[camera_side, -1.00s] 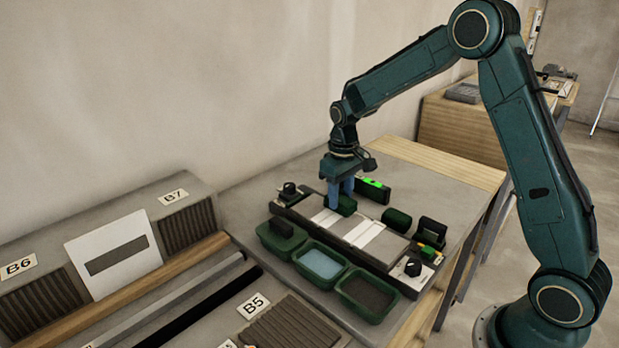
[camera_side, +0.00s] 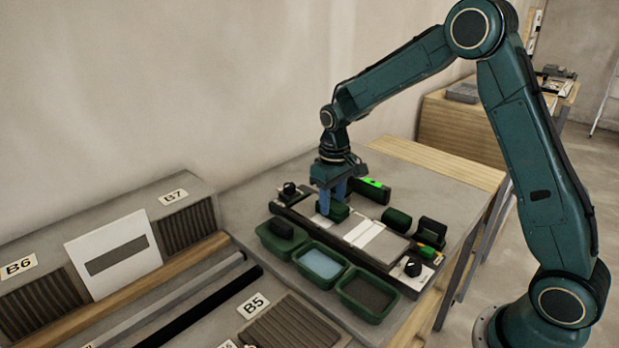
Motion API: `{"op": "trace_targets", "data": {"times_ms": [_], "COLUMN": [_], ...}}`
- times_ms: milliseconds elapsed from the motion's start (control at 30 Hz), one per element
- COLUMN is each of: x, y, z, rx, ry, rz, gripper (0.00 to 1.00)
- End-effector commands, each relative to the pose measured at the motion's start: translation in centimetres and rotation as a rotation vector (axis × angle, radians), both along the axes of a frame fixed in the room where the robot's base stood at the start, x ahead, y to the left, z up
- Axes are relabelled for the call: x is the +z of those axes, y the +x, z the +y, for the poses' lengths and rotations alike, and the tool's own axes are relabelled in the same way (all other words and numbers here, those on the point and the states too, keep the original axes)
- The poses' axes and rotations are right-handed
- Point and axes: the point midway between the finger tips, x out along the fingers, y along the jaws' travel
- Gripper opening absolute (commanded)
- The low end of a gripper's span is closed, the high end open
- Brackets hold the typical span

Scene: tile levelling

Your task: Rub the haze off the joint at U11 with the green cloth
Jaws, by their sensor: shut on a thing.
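My gripper (camera_side: 331,208) is shut on a small dark green block-like piece, which looks like the green cloth (camera_side: 340,212). It is low over the left part of the tile board, at the pale tiles (camera_side: 378,240). I cannot tell whether the cloth touches the surface. Light strips and thin lines run across the tiles. The U11 mark and any haze are too small to make out, and the gripper and cloth hide part of the left tile.
Three green trays stand in front of the board: one with a dark block, one with blue water (camera_side: 320,263), one dark inside (camera_side: 368,296). A green-lit level (camera_side: 374,190) lies behind. Dark green blocks (camera_side: 396,220) and a knob (camera_side: 413,267) sit at the right.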

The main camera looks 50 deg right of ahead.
Motion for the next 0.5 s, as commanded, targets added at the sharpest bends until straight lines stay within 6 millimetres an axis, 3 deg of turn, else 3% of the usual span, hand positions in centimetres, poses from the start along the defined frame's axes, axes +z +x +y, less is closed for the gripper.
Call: {"op": "trace_targets", "data": {"times_ms": [500], "x": [-0.10], "y": [-0.04], "z": [0.96], "rx": [0.002], "ry": [0.001], "rz": [0.002], "gripper": [0.18]}}
